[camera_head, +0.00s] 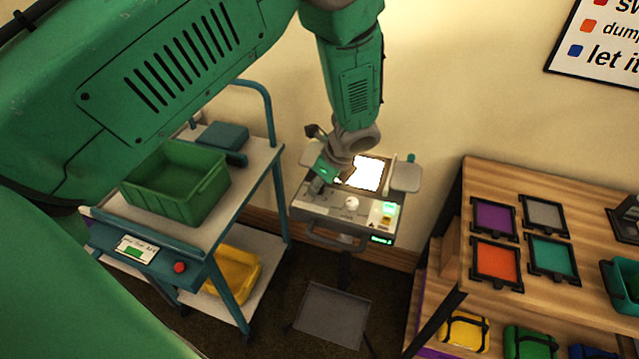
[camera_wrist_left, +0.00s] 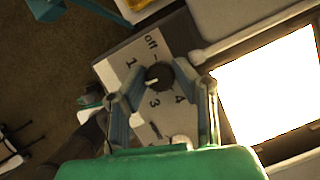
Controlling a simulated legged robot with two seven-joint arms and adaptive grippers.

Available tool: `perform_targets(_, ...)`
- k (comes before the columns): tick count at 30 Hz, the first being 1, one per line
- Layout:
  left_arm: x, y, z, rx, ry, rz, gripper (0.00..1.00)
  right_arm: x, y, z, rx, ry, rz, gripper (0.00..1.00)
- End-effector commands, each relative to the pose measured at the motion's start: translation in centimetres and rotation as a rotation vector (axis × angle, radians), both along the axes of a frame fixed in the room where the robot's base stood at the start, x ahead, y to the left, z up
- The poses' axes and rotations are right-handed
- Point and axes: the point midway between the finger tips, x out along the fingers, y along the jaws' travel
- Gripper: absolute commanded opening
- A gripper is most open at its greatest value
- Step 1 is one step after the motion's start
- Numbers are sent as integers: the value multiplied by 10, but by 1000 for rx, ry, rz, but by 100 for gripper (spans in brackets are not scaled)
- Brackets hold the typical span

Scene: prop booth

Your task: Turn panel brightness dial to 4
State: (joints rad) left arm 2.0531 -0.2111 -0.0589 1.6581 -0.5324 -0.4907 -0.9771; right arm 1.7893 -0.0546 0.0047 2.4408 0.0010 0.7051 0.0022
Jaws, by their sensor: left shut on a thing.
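The brightness dial (camera_wrist_left: 158,77) is a black round knob on the light grey panel (camera_wrist_left: 172,38), seen in the left wrist view. Its white pointer mark faces lower left, between the printed 1 and 3; the label there is hidden by a finger. "Off", 1, 3 and 4 are legible around it. My left gripper (camera_wrist_left: 161,73) is shut on the dial, one finger on each side. In the head view my left gripper (camera_head: 323,172) reaches down to the left part of the grey console (camera_head: 330,207) and hides the dial. My right gripper is not in view.
A bright lit screen (camera_head: 368,173) is beside the gripper. A teal cart with a green bin (camera_head: 175,190) stands left; a wooden shelf (camera_head: 470,185) with coloured trays stands right.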

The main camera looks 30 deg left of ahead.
Motion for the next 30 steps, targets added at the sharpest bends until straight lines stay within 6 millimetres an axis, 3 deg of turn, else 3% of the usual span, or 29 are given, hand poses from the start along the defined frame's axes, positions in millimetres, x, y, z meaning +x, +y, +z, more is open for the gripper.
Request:
perform_targets(15,2,-2,0,-4,-4,16,0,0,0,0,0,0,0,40)
perform_targets(16,2,-2,0,-4,-4,16,31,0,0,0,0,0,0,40)
perform_targets(17,2,-2,0,-4,-4,16,42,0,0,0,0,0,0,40)
perform_targets(30,4,-4,9,-3,-10,15,44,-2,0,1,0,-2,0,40)
